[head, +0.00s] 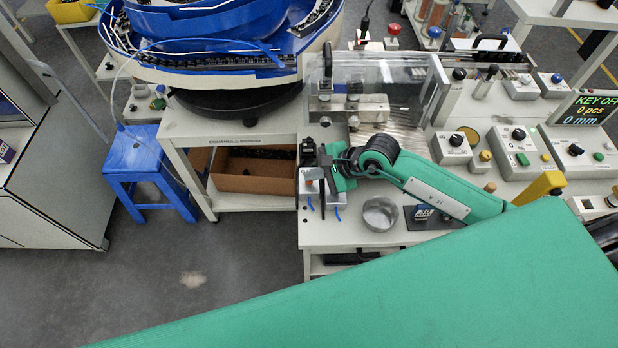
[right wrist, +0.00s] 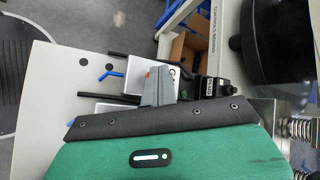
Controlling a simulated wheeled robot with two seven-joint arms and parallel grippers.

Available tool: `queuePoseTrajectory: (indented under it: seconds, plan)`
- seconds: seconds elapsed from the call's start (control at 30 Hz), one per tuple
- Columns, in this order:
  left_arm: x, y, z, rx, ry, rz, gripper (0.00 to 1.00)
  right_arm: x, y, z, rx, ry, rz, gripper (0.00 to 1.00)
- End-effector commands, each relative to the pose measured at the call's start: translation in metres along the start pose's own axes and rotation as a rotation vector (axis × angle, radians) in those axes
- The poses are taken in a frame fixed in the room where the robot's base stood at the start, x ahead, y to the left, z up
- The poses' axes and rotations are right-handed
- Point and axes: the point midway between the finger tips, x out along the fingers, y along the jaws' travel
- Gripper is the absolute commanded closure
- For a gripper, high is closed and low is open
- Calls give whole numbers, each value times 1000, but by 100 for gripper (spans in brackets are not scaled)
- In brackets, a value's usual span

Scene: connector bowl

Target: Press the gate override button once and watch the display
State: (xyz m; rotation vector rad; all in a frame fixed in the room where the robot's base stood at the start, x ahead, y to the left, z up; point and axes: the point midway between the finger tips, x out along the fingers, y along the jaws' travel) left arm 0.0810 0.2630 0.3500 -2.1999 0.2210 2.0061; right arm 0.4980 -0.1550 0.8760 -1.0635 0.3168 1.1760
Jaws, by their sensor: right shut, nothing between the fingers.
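My right gripper (head: 322,172) is shut and empty, pointing down over a small white box at the left edge of the white bench. In the right wrist view its grey fingers (right wrist: 160,86) cover part of this white box (right wrist: 138,73). The box's label starts with "G"; the rest is hidden. A small orange-red spot (right wrist: 148,72) shows beside the fingers; I cannot tell whether they touch it. The display (head: 590,108) at the far right reads "KEY OFF", "0 pcs" and "0 mm". My left gripper is not in view.
A round metal bowl (head: 380,214) stands on the bench right of the gripper. A clear guarded fixture (head: 375,80) is behind it. Several control boxes (head: 508,150) fill the right side. A blue stool (head: 146,165) and a cardboard box (head: 252,184) are at left.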

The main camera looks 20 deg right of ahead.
Motion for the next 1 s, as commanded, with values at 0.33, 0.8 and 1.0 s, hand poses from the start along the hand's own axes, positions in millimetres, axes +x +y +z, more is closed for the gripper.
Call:
queuePoseTrajectory:
  seconds: [0.33,0.8,1.0]
  plan:
    - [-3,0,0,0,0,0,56,-4,-2,2,0,1,2,100]
    - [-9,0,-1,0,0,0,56,-13,-9,9,0,0,1,100]
    - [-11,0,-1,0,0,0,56,-15,-11,11,0,0,1,100]
